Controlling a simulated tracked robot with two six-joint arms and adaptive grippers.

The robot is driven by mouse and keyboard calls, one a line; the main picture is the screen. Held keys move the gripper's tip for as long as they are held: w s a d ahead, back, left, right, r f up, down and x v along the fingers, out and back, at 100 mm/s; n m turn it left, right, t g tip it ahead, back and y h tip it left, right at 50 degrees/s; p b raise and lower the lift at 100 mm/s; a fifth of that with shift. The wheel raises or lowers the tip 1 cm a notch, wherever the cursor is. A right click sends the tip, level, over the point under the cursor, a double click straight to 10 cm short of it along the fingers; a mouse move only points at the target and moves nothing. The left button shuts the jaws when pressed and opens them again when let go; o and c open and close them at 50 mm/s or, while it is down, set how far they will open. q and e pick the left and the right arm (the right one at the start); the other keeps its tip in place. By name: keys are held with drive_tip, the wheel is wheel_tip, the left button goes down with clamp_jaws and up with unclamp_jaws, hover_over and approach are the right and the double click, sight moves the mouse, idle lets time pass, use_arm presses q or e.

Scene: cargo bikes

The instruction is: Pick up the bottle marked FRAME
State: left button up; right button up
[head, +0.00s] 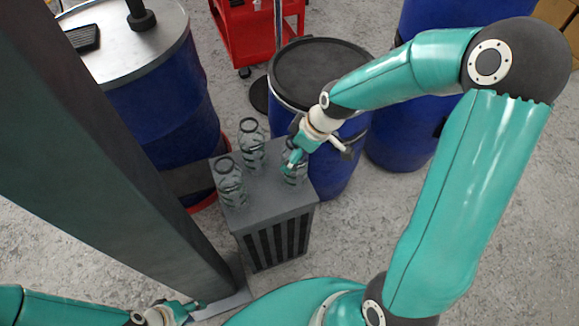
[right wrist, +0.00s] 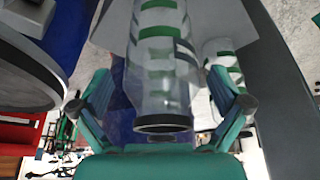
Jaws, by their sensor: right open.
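Three clear bottles with dark rims and dark green bands stand on a grey slatted stand (head: 262,205) in the head view: a left bottle (head: 230,185), a back bottle (head: 252,150) and a right bottle (head: 296,177). No marking is readable, so I cannot tell which is FRAME. My right gripper (head: 296,157) is at the right bottle and covers part of it. In the right wrist view, the open fingers (right wrist: 160,88) lie either side of a bottle (right wrist: 160,60), with gaps visible. My left gripper (head: 186,309) is at the bottom left, away from the bottles; its jaws are unclear.
A blue drum with a black lid (head: 320,72) stands just behind the stand. Another blue drum (head: 165,110) with a grey top is at the left. A red cart (head: 250,32) is at the back. A second bottle (right wrist: 224,65) shows at the right in the wrist view.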

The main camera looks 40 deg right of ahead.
drive_tip(key=shift+f, duration=0.25)
drive_tip(key=c, duration=1.3)
drive_tip(key=shift+c, duration=0.2)
drive_tip(key=shift+r, duration=0.15)
